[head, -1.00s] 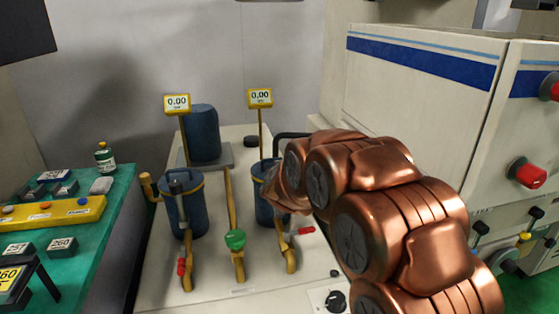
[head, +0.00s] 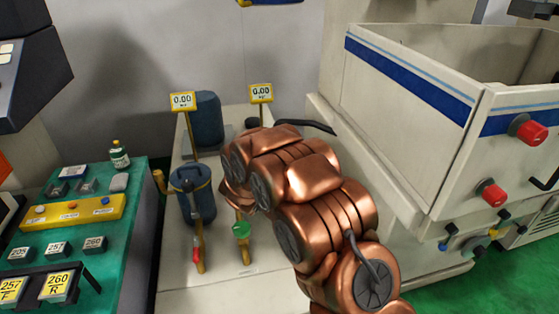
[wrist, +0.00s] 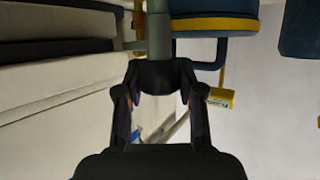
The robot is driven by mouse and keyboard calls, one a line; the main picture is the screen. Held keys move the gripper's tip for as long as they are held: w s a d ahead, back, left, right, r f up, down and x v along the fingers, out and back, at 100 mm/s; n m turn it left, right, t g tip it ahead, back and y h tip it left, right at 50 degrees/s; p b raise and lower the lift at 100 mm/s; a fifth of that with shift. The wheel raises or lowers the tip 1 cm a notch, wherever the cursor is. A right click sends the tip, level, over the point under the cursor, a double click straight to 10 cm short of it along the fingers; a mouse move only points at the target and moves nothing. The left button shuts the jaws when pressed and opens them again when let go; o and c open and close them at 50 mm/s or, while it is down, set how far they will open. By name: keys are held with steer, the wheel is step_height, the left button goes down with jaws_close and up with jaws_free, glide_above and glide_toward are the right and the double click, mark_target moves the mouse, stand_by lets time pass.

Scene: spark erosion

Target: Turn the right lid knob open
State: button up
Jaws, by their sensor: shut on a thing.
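In the head view the left blue canister (head: 197,205) stands upright with a dark grey knob (head: 188,183) on its lid. The right blue canister is hidden behind my copper arm, and so is my gripper. In the wrist view my gripper (wrist: 160,76) is shut on the lower end of a grey cylindrical piece (wrist: 158,35), which looks like the right lid knob. A blue body with a yellow band (wrist: 210,24) is close beside that piece. How far the knob is turned cannot be told.
A yellow 0.00 sign (head: 261,93) stands behind my arm, another (head: 183,101) at left. A green valve handle (head: 241,230) and a red lever (head: 197,255) are in front. A white machine (head: 410,110) with red knobs fills the right; a green bench (head: 120,235) is left.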

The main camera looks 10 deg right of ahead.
steer(key=shift+r+m+g+h+p, duration=0.2)
steer(key=shift+m+g+h+p, duration=0.55)
steer(key=shift+p, duration=1.3)
steer(key=shift+f+m+g+h+p, duration=0.25)
steer(key=shift+m+h+p, duration=0.1)
steer(key=shift+m+p, duration=0.3)
steer(key=o, duration=1.2)
steer(key=shift+c, duration=0.2)
steer(key=v, duration=1.2)
steer(key=shift+w, duration=0.1)
